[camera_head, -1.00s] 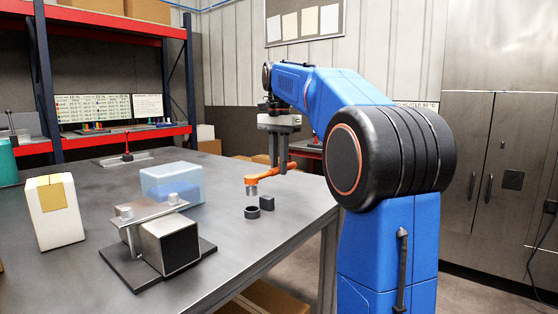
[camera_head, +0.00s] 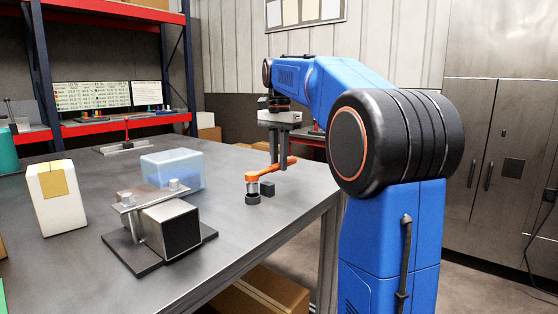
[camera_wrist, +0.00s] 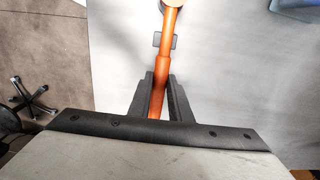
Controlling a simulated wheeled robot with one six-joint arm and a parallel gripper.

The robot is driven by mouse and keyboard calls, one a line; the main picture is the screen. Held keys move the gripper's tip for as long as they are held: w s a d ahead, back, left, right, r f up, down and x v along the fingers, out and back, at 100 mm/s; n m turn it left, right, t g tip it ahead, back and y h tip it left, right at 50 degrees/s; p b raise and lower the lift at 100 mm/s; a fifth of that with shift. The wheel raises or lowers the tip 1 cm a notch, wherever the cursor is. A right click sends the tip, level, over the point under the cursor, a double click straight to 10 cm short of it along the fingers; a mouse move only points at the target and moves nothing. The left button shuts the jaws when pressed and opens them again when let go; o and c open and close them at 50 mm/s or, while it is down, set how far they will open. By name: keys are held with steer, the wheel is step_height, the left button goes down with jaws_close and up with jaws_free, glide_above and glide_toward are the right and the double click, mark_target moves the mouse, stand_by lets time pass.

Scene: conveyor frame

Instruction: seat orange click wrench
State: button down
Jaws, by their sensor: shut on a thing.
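The orange click wrench (camera_head: 275,171) is in my gripper (camera_head: 279,165), held by its handle roughly level above the table. Its round head (camera_head: 252,177) is at the left end, with a silver socket (camera_head: 252,188) pointing down. The socket's lower end meets the black ring (camera_head: 252,199) on the table; how deep it sits inside cannot be told. A small black block (camera_head: 267,188) stands beside the ring, below the wrench. In the wrist view, my two fingers (camera_wrist: 160,95) are closed around the orange handle (camera_wrist: 165,70); the head is cut off at the top edge.
A metal fixture on a dark base plate (camera_head: 117,250) stands front left. A translucent blue box (camera_head: 172,170) is behind it, and a white box with a yellow label (camera_head: 55,205) is at far left. The table's right edge (camera_head: 300,222) is near the ring.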

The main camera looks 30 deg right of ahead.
steer(key=shift+f, duration=1.5)
steer(key=c, duration=1.6)
jaws_free()
steer(key=shift+o, duration=0.2)
step_height(320, 180, up, 12)
